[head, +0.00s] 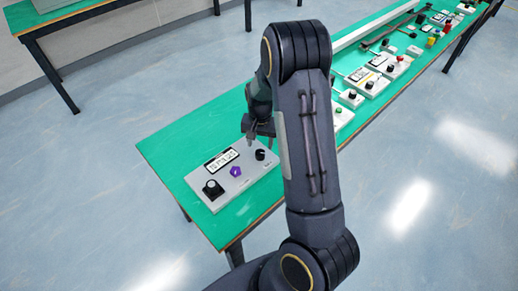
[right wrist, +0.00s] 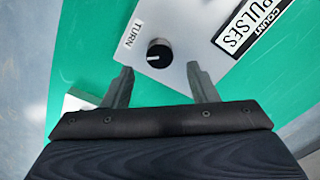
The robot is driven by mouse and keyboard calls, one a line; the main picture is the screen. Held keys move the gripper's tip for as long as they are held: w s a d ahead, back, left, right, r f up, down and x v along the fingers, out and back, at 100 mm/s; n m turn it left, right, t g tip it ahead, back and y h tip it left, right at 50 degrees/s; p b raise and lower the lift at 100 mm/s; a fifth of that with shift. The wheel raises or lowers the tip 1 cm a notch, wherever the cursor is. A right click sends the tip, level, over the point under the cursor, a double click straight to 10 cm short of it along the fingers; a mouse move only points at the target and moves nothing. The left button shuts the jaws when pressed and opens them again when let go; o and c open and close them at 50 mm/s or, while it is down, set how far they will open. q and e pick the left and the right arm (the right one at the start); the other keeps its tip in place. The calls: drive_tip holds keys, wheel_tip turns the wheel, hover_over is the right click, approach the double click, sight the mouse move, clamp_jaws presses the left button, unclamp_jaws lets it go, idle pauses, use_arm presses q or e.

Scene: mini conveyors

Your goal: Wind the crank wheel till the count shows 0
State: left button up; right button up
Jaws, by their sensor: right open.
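A pale grey box (head: 245,184) lies on the green table. It carries a count panel (head: 221,160), whose figures are too small to read. In the right wrist view the panel (right wrist: 250,25) shows the words COUNT and PULSES, with no figure in view. A black round knob (head: 261,155) sits at the box's right end. It also shows in the right wrist view (right wrist: 159,53), beside the word TURN, with a white mark. My right gripper (head: 252,138) is open and empty. Its fingers (right wrist: 160,76) point at the knob from either side, apart from it. My left gripper is out of view.
The box also bears a purple pentagonal piece (head: 235,171) and a larger black knob (head: 213,188). Several other devices stand farther along the table, such as a box with a green button (head: 338,110). Bare green tabletop (head: 180,148) lies left of the box.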

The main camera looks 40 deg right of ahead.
sight(260, 153)
drive_tip(key=shift+f, duration=2.35)
drive_tip(key=shift+c, duration=0.3)
drive_tip(key=c, duration=0.9)
drive_tip(key=n+b, duration=0.2)
drive_tip(key=n, duration=0.2)
drive_tip(key=shift+f+b, duration=0.15)
drive_tip(key=shift+b, duration=0.25)
drive_tip(key=n+b, duration=0.1)
drive_tip(key=n, duration=0.2)
drive_tip(key=shift+n+b, duration=0.8)
drive_tip(key=shift+n, duration=0.9)
